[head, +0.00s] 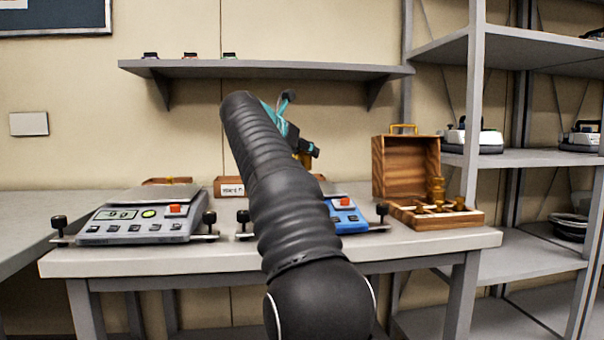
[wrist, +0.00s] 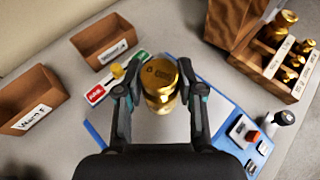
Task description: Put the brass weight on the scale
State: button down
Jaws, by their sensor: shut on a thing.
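The brass weight (wrist: 159,84) is a gold cylinder with a marked top, held between the fingers of my gripper (wrist: 161,95) in the wrist view. In the head view my gripper (head: 302,146) is partly hidden behind my arm, and a bit of the brass weight (head: 304,159) shows below it. The weight appears to be above the pan of the blue scale (head: 348,216). In the wrist view the blue scale (wrist: 238,118) lies below, its grey pan (wrist: 138,126) partly covered by my gripper. A grey scale (head: 140,214) with a lit display stands to the left.
An open wooden case (head: 435,217) with several brass weights stands right of the blue scale. Small labelled wooden trays (wrist: 101,42) sit behind the scales. A wall shelf (head: 270,69) hangs above.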

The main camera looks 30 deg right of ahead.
jog(key=shift+w+a+f, duration=0.1)
jog(key=shift+a+f, duration=0.1)
jog(key=shift+f, duration=0.05)
notch_tip(320, 180, down, 4)
jog(key=b, duration=0.3)
jog(key=shift+r, duration=0.15)
jog(key=c, duration=0.7)
grip_release()
